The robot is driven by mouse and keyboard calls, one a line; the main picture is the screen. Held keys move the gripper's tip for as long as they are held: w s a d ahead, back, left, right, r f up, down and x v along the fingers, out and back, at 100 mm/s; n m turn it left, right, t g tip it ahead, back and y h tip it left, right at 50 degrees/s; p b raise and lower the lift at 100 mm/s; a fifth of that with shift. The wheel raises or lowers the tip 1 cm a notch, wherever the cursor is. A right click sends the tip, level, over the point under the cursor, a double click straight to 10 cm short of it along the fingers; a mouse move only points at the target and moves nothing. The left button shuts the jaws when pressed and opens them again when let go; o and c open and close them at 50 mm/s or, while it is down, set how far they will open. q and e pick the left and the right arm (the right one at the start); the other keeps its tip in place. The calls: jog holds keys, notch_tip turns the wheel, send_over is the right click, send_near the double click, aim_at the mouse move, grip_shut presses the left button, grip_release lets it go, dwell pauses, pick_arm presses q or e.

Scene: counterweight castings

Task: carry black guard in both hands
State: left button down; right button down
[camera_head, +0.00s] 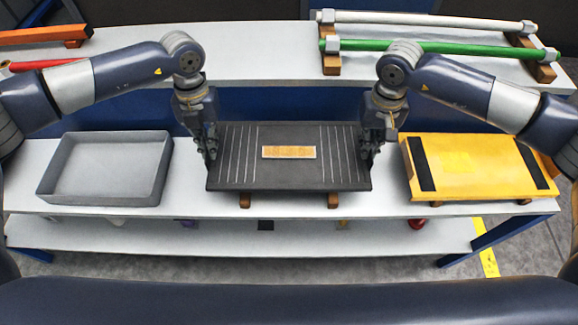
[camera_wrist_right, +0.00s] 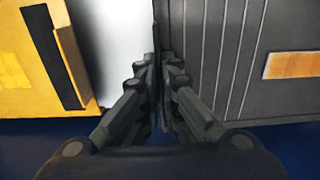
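The black guard (camera_head: 290,170) is a dark ribbed plate with an orange label in its middle. It lies level at the middle of the front table, over two wooden blocks. My left gripper (camera_head: 208,150) is shut on its left edge. My right gripper (camera_head: 373,145) is shut on its right edge. In the right wrist view, the fingers (camera_wrist_right: 161,85) stand close on either side of a thin dark edge of the guard (camera_wrist_right: 235,60). Whether the guard touches the blocks is hard to tell.
A grey open tray (camera_head: 52,178) stands to the left and a yellow panel with black strips (camera_head: 465,165) to the right. Wooden blocks (camera_head: 333,200) show under the guard. Behind, a shelf holds white and green bars (camera_head: 430,47) and an orange bar (camera_head: 40,35).

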pick_arm(q)
jog(key=shift+f, duration=0.15)
pick_arm(e)
jog(key=shift+d+f, duration=0.1)
jog(key=shift+f, duration=0.05)
